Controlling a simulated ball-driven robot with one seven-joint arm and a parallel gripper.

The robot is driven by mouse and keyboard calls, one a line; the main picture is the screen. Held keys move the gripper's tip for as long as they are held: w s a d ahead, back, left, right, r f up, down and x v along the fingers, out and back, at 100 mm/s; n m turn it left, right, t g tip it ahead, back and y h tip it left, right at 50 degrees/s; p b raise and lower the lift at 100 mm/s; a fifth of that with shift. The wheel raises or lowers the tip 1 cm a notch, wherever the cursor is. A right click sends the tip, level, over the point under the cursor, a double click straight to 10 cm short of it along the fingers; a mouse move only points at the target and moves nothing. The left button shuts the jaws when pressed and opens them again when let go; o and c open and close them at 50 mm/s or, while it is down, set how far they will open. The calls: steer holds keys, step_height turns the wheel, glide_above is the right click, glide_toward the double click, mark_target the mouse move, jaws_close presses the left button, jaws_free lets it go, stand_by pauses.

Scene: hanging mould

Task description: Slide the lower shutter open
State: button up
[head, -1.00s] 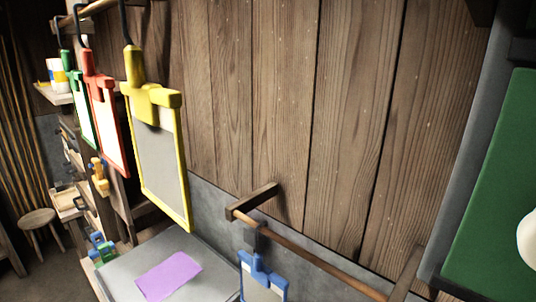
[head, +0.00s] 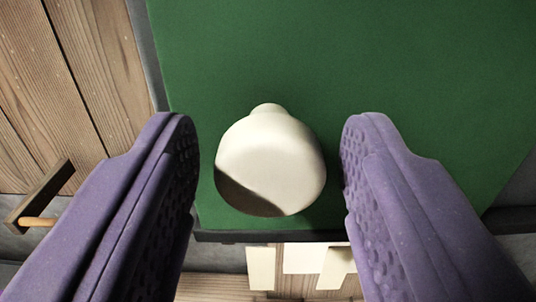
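A green shutter panel (head: 410,70) fills most of the upper view, with a dark lower edge. A round cream knob (head: 270,165) stands out from it near its bottom. My gripper (head: 268,155) is open, with one purple finger on each side of the knob. A narrow gap shows between the knob and each finger, smaller on the right. I cannot tell from this view how deep the fingertips reach past the knob. Whether this panel is the lower shutter does not show here.
Wooden wall boards (head: 60,90) stand on the left. A dark wooden bracket (head: 42,195) with a rod juts out at the lower left, near the left finger. Below the panel, pale sheets (head: 303,258) show against wood.

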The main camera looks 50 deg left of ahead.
jaws_close()
steer(key=w+d+p, duration=0.3)
steer(key=w+d, duration=0.7)
steer(key=w, duration=0.2)
steer(key=shift+d, duration=0.15)
jaws_free()
steer(key=shift+r, duration=0.1)
steer(key=shift+o, duration=1.2)
steer(key=shift+w+d, duration=0.1)
steer(key=shift+w, duration=0.1)
steer(key=shift+s, duration=0.1)
steer(key=b+v, duration=0.2)
steer(key=v, duration=0.5)
steer(key=shift+s+d, duration=0.2)
steer(key=shift+d, duration=0.05)
